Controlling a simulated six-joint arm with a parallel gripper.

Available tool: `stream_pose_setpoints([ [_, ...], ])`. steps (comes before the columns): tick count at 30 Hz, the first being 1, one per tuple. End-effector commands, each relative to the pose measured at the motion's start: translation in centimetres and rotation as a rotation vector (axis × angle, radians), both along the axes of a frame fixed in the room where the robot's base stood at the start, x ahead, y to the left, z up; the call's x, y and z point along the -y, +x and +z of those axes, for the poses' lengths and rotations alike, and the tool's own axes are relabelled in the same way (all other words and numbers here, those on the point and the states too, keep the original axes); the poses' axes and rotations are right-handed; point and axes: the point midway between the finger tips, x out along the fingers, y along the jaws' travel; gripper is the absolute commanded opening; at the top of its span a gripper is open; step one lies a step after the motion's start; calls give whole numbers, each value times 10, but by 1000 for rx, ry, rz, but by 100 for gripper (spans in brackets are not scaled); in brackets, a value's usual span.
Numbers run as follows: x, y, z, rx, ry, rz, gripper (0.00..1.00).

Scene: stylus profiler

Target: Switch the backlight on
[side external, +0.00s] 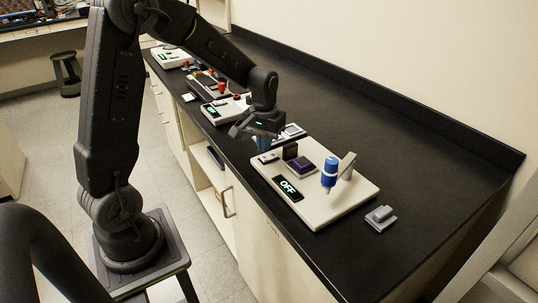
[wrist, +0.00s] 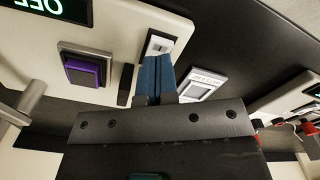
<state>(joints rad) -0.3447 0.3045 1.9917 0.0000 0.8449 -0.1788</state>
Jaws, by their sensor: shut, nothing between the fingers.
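The profiler's white base (side external: 330,207) lies on the black bench with a lit display (side external: 287,188) reading OFF. A small light-coloured switch (side external: 267,157) sits at its far left corner; it also shows in the wrist view (wrist: 158,43). My gripper (side external: 262,140) is shut and empty, with its blue fingers (wrist: 155,62) close together, just at the switch. The fingertips cover part of the switch, and I cannot tell whether they touch it. The display shows upside down in the wrist view (wrist: 50,8).
On the base stand a purple-topped stage (side external: 302,167), a black block (side external: 290,151) and a blue cylinder (side external: 329,173) on a grey arm. A grey device (wrist: 204,84) lies just behind the base. A small grey block (side external: 380,217) lies to the right; bench beyond is clear.

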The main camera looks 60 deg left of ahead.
Motion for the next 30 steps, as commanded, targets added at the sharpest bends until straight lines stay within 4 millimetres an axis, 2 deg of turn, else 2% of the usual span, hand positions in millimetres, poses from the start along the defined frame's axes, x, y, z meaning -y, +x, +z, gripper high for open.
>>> stream_pose_setpoints([
  [30, 0, 0, -15, -1, 0, 0, 0],
])
